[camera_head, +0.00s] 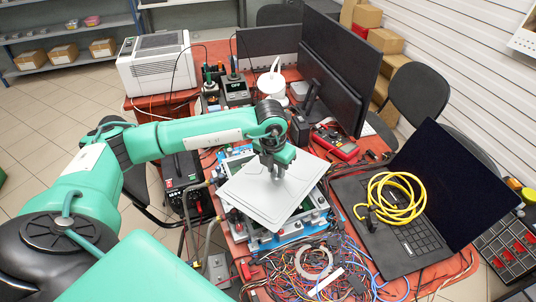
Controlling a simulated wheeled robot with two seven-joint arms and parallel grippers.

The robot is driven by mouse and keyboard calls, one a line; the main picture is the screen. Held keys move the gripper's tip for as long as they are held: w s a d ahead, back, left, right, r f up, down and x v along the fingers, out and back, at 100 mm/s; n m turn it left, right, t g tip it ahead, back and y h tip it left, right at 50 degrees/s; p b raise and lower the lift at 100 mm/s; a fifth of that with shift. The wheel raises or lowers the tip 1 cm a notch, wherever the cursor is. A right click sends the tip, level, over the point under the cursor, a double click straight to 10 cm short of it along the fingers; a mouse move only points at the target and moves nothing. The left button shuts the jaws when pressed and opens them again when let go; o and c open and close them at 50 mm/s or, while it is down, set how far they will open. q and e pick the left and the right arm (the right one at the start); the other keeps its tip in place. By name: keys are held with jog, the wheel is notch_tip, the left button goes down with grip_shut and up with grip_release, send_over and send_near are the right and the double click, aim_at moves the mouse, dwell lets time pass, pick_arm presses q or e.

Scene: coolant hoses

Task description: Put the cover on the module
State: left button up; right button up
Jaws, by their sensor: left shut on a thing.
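The cover (262,204) is a flat light-grey plate with rounded corners. My left gripper (278,173) is shut on it from above, near its upper middle. The cover is turned at an angle over the module (320,217), which sits in a blue-and-silver frame on the red bench. The cover hides most of the module; its dark and metal edges show at the right and upper left. I cannot tell whether the cover touches the module or hangs just above it. My right gripper is not in view.
A heap of coloured wires (310,270) lies in front of the module. A laptop (420,205) with a coiled yellow cable (397,198) on it stands to the right. A red multimeter (335,143) and monitors (330,75) are behind. A black power supply (183,183) is at the left.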

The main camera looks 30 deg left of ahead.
pick_arm(q)
jog(key=n, duration=0.2)
jog(key=w+a+n, duration=0.1)
jog(key=n, duration=0.1)
jog(key=a+n, duration=0.1)
jog(key=n, duration=0.1)
jog(key=shift+w+a+r+y, duration=0.2)
jog(key=shift+w+y, duration=0.1)
jog(key=shift+y, duration=0.1)
jog(key=n, duration=0.2)
jog(key=a+n, duration=0.1)
jog(key=shift+w+a+n+g, duration=0.1)
jog(key=shift+w+n+g, duration=0.2)
jog(key=shift+w+a+n+y, duration=0.2)
jog(key=shift+a+n+y, duration=0.15)
jog(key=shift+n, duration=0.65)
jog(key=shift+f, duration=0.85)
jog(key=shift+f+b, duration=0.55)
jog(key=shift+f, duration=0.5)
jog(key=shift+f+b, duration=0.3)
jog(key=shift+b, duration=0.25)
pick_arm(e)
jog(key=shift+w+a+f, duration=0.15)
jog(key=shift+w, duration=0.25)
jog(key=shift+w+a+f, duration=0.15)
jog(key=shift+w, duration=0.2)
